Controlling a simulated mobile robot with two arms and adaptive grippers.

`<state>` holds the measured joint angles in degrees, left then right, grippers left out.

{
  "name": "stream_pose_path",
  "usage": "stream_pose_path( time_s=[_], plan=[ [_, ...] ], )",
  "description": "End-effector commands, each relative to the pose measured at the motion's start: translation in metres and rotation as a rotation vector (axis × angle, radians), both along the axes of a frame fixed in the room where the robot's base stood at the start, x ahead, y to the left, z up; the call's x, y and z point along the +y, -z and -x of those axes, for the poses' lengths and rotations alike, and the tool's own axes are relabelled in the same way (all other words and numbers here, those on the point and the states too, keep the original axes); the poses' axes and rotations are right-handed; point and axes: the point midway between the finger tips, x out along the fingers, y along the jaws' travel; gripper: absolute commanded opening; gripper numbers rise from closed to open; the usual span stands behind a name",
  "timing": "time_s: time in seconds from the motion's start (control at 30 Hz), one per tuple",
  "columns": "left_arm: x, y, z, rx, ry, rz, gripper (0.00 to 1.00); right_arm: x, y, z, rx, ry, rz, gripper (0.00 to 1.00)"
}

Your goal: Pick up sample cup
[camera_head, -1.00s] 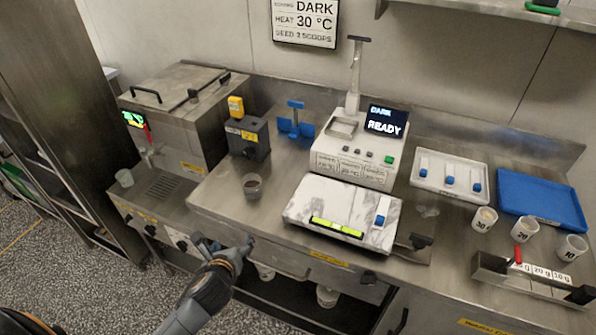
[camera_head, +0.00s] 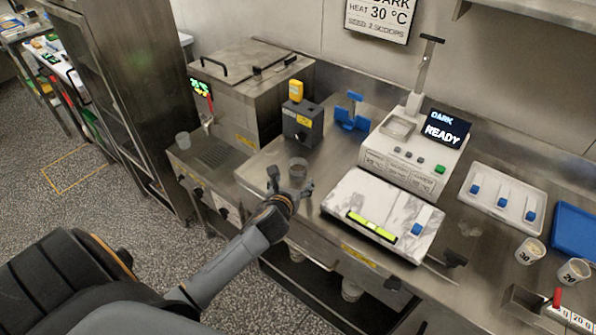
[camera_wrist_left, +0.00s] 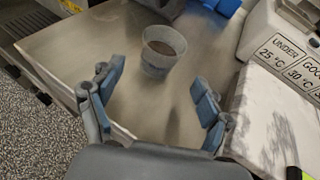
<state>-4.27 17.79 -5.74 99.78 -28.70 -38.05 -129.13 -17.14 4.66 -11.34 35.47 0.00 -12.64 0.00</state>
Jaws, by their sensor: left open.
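A small translucent grey cup (camera_head: 298,168) with dark contents stands upright on the steel bench, between the grey box and the marble slab. In the left wrist view the cup (camera_wrist_left: 163,48) is beyond the fingertips, a little left of centre. My left gripper (camera_head: 290,183) is open and empty at the bench's front edge, on the near side of the cup. In the left wrist view its blue-padded fingers (camera_wrist_left: 157,82) are spread wide, with bare bench between them. Whether a fingertip touches the cup is not clear, but the cup looks apart from them. My right gripper is out of view.
Right of the cup is a marble slab (camera_head: 352,192) with a green level. Behind are a grey box (camera_head: 303,125), a blue holder (camera_head: 350,112) and a machine reading READY (camera_head: 410,165). White cups (camera_head: 530,250) stand right.

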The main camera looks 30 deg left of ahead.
Motion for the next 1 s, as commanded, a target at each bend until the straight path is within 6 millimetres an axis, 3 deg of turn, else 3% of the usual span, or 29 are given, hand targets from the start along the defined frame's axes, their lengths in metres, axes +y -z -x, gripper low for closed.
stream_pose_path(
  time_s=[0.33,0.67,1.0],
  plan=[
    [0.014,0.021,-0.033,0.000,-0.002,0.002,0.78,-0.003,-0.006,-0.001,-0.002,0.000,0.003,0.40],
    [0.016,0.024,-0.038,0.001,0.001,0.001,0.78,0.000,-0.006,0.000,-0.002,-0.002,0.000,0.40],
    [0.016,0.024,-0.038,0.001,0.001,0.001,0.17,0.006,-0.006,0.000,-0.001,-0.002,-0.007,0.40]
  ],
)
